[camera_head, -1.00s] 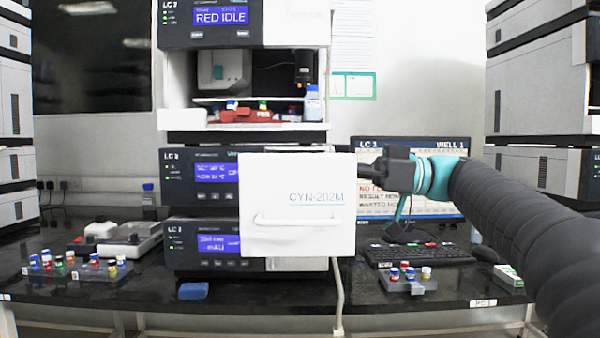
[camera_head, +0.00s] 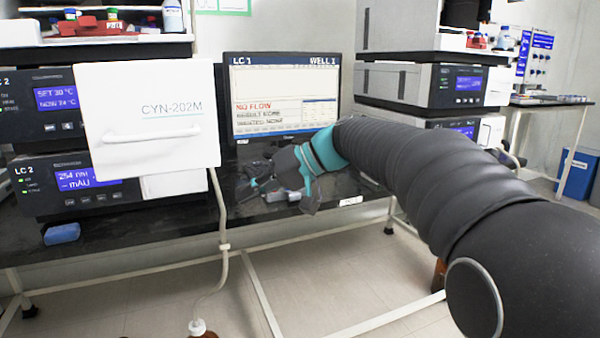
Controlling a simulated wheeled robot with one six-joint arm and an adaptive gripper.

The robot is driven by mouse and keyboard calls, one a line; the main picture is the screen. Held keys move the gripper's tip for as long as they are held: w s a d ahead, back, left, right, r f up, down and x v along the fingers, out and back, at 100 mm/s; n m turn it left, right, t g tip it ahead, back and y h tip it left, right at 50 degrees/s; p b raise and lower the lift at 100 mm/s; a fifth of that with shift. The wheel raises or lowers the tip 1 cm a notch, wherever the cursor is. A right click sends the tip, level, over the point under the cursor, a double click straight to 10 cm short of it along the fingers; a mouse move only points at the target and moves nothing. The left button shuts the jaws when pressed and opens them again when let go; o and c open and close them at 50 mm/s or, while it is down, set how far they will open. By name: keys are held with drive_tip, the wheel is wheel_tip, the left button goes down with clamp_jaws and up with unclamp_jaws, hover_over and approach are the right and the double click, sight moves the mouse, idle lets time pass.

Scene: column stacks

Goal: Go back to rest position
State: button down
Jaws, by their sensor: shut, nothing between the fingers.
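My arm reaches in from the right in the head view, and its teal wrist (camera_head: 318,152) is over the black bench in front of the monitor. My gripper (camera_head: 258,182) is at the wrist's end, low in front of the monitor and right of the white CYN-202M panel (camera_head: 150,118). It is shut and holds nothing. It is clear of the panel's handle (camera_head: 150,136). The fingertips are small and dark against the bench, so their detail is hard to see.
The monitor (camera_head: 282,75) reads "NO FLOW" behind my gripper. The LC 2 stack (camera_head: 60,185) stands left, with a blue block (camera_head: 62,233) in front. Another instrument stack (camera_head: 420,85) stands right. A pale tube (camera_head: 222,245) hangs to a brown bottle (camera_head: 200,328). Open floor lies below.

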drive_tip(key=s+d+f+m+t+h, duration=0.1)
drive_tip(key=s+d+f+m+h, duration=0.25)
drive_tip(key=s+d+f, duration=0.35)
drive_tip(key=s+d+f+m+t+h, duration=0.2)
drive_tip(key=s+d+f+h, duration=0.3)
drive_tip(key=d+f, duration=0.35)
drive_tip(key=s+d+f+t+h, duration=0.2)
drive_tip(key=s+d+f+h, duration=0.1)
drive_tip(key=s+d, duration=0.7)
drive_tip(key=shift+s+d+f+m, duration=0.15)
drive_tip(key=shift+s+d+m, duration=0.15)
drive_tip(key=shift+s, duration=1.6)
